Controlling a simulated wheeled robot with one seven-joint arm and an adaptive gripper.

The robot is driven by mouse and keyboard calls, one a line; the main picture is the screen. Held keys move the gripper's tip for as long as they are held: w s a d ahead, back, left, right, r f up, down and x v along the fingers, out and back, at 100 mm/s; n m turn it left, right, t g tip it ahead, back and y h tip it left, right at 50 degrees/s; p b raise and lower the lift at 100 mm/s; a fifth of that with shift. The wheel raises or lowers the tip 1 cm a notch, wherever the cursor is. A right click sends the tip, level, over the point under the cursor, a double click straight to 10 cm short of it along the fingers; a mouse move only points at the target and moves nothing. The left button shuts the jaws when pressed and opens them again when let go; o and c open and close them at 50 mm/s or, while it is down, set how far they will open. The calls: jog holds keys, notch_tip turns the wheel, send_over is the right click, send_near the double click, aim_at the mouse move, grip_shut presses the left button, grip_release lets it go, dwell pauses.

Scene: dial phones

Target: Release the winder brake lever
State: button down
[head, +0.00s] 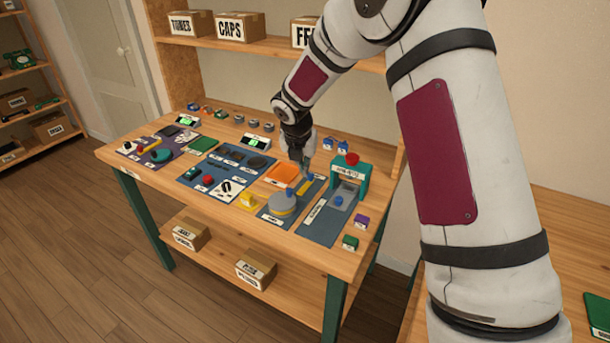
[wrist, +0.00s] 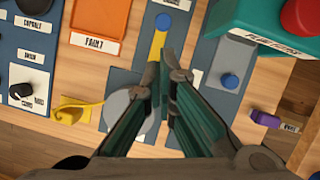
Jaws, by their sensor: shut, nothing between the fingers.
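The winder is a grey round drum (head: 283,202) on a blue mat (head: 270,215), near the front of the bench. A yellow bar (head: 305,187), apparently the brake lever, lies behind and to the right of the drum. In the wrist view, the yellow bar (wrist: 157,46) has a blue knob (wrist: 163,22) at its far end, and the drum (wrist: 122,105) is partly hidden by my fingers. My gripper (head: 305,171) points down over the lever area, shut and empty. In the wrist view, its fingertips (wrist: 166,72) overlap the bar's near end; I cannot tell whether they touch it.
An orange tray (head: 281,174) lies left of my gripper. A green press with a red knob (head: 352,158) stands close on the right. A yellow piece (head: 248,201) sits left of the drum. Purple (head: 361,221) and green (head: 350,243) blocks lie at the front right.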

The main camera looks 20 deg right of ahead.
jog(key=shift+v, duration=2.05)
jog(key=s+d+r+m, duration=0.3)
jog(key=s+r+m, duration=1.25)
jog(key=s, duration=0.35)
jog(key=s+a+r+m+y, duration=0.1)
jog(key=s+a+m+y, duration=0.1)
jog(key=s+m, duration=1.2)
jog(key=s, duration=0.8)
jog(key=shift+r+p, duration=0.25)
jog(key=shift+p, duration=0.1)
jog(key=c, duration=2.3)
grip_release()
jog(key=shift+m, duration=0.25)
